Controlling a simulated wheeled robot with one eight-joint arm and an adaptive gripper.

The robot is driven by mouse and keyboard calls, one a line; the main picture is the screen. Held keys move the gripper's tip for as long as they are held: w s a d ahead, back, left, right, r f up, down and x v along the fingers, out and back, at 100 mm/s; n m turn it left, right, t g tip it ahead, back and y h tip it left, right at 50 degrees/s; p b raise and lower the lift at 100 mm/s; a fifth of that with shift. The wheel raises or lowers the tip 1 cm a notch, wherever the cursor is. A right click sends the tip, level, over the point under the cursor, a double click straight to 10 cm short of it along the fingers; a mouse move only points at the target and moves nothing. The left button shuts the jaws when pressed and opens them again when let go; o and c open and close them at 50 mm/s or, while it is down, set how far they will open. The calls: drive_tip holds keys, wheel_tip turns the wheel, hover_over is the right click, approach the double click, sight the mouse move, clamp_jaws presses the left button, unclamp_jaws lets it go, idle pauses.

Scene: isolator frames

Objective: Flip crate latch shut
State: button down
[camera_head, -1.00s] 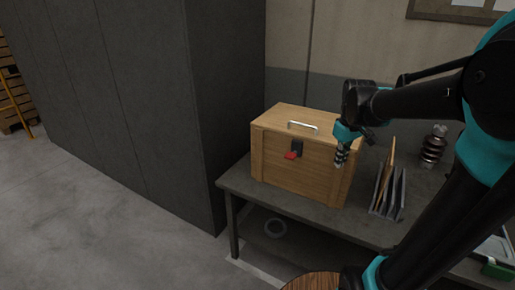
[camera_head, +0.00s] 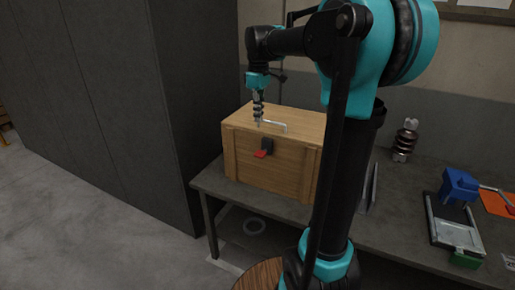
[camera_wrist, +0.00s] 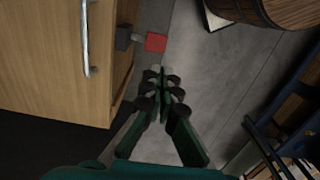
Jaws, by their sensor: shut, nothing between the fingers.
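The wooden crate (camera_head: 285,165) stands on the grey table with its lid down and a metal handle (camera_head: 272,125) on top. The latch on its front has a black body (camera_head: 267,146) and a red tab (camera_head: 261,154) that sticks out from the front face. In the wrist view the red tab (camera_wrist: 156,42) stands out from the crate's edge beside the black latch body (camera_wrist: 124,37). My gripper (camera_head: 258,122) points down over the crate's front top edge, above the latch. Its fingers (camera_wrist: 162,72) are shut and empty, apart from the tab in the wrist view.
A tall dark cabinet (camera_head: 120,110) stands left of the table (camera_head: 391,219). A brown insulator (camera_head: 405,140), a blue object (camera_head: 459,186) and a tray (camera_head: 455,228) are on the table's right. A barrel (camera_wrist: 275,8) stands on the floor.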

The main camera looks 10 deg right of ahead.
sight(258, 155)
wheel_tip(258, 155, down, 14)
drive_tip(key=shift+r, duration=0.25)
idle(0.5)
drive_tip(key=shift+s+a+f+t+h, duration=0.2)
drive_tip(key=shift+s+f+t+h, duration=0.1)
drive_tip(key=shift+f+t+h, duration=0.2)
drive_tip(key=shift+s+a+f+t+h, duration=0.15)
drive_tip(key=shift+s+f+t+h, duration=0.15)
drive_tip(key=shift+t, duration=0.3)
wheel_tip(258, 155, down, 2)
drive_tip(key=shift+a+t+h, duration=0.1)
drive_tip(key=shift+t+h, duration=0.3)
drive_tip(key=shift+t, duration=0.2)
drive_tip(key=shift+r, duration=0.15)
